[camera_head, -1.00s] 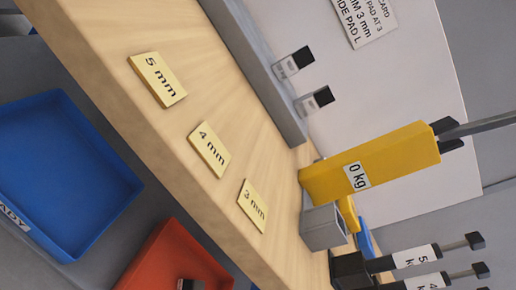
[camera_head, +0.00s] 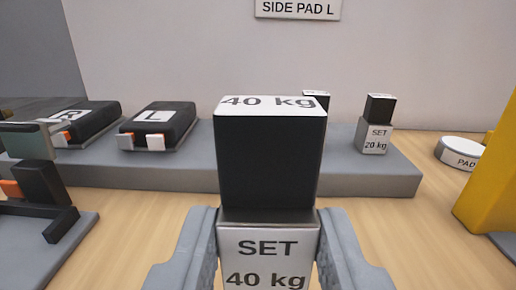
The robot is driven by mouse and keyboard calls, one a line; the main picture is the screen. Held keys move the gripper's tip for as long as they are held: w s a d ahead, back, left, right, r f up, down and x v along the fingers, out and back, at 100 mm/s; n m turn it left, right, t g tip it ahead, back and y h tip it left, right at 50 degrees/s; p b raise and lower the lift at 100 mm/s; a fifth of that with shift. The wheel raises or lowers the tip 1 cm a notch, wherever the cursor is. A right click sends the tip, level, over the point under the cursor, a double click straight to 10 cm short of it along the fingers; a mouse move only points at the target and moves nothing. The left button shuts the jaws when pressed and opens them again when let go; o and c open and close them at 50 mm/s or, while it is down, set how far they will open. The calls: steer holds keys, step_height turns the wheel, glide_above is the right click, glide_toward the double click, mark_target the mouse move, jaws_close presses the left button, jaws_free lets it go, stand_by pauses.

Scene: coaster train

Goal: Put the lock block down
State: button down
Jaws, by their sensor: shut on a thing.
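The lock block (camera_head: 270,165) is in the centre of the camera view, large and close. It has a black upper part with "40 kg" on its white top and a silver lower part marked "SET 40 kg". My gripper (camera_head: 268,222) is shut on its silver part, with a grey finger on each side. The block is upright. Its lower end is cut off by the picture edge, so I cannot tell whether it touches anything below.
A grey ledge (camera_head: 360,176) runs behind, bearing black pads marked R (camera_head: 82,122) and L (camera_head: 158,125) and a SET 20 kg block (camera_head: 375,137). Another small block (camera_head: 316,98) is mostly hidden. A yellow piece (camera_head: 492,185) stands right, a grey-based fixture (camera_head: 45,235) left.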

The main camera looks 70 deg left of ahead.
steer(key=shift+a+r, duration=0.35)
steer(key=shift+r, duration=0.05)
steer(key=shift+f, duration=5)
steer(key=shift+f, duration=0.1)
steer(key=c, duration=1)
jaws_free()
steer(key=shift+d, duration=0.1)
steer(key=v, duration=1.2)
